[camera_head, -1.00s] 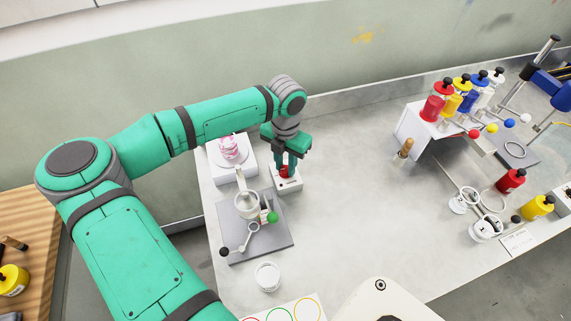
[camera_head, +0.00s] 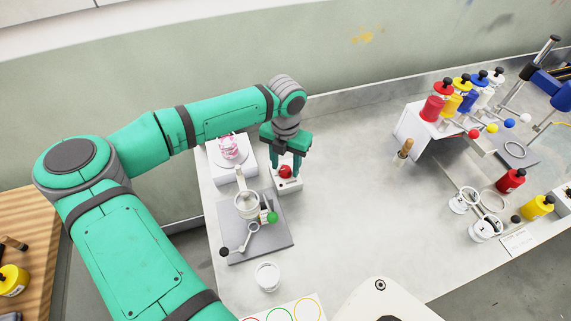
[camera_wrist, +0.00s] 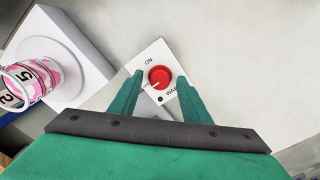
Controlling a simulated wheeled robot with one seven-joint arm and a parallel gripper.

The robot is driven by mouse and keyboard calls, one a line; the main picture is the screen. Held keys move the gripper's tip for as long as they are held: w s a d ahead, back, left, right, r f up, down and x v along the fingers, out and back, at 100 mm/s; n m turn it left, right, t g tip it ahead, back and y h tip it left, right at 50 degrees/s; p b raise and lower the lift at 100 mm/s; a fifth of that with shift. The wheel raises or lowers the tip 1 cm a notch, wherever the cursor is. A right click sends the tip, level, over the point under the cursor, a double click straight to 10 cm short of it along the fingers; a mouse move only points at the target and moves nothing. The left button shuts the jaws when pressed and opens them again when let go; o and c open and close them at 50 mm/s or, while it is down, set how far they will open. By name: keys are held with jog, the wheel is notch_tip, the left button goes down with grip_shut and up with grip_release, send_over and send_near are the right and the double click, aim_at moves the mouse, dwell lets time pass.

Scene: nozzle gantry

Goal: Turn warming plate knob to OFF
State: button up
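A round red knob (camera_head: 285,171) sits on a small white control box (camera_head: 289,186) at the back left of the table. In the wrist view the red knob (camera_wrist: 160,76) shows with "ON" above it and part of a "WA..." label below right. A white mark points to the knob's lower left; I cannot read the lettering there. My gripper (camera_head: 284,172) is above the box, pointing down. In the wrist view my gripper (camera_wrist: 159,82) is open, with one green finger on each side of the knob and gaps between.
A white block (camera_head: 232,160) with a pink patterned item (camera_head: 229,147) stands left of the box. A grey plate (camera_head: 275,237) with a cup and green ball lies in front. The table's middle is clear; paint bottles stand at right.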

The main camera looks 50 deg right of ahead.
aim_at(286, 169)
jog(key=shift+r, duration=0.1)
notch_tip(286, 169, up, 11)
jog(key=shift+f, duration=0.2)
dwell(0.4)
jog(key=shift+s, duration=0.1)
dwell(0.5)
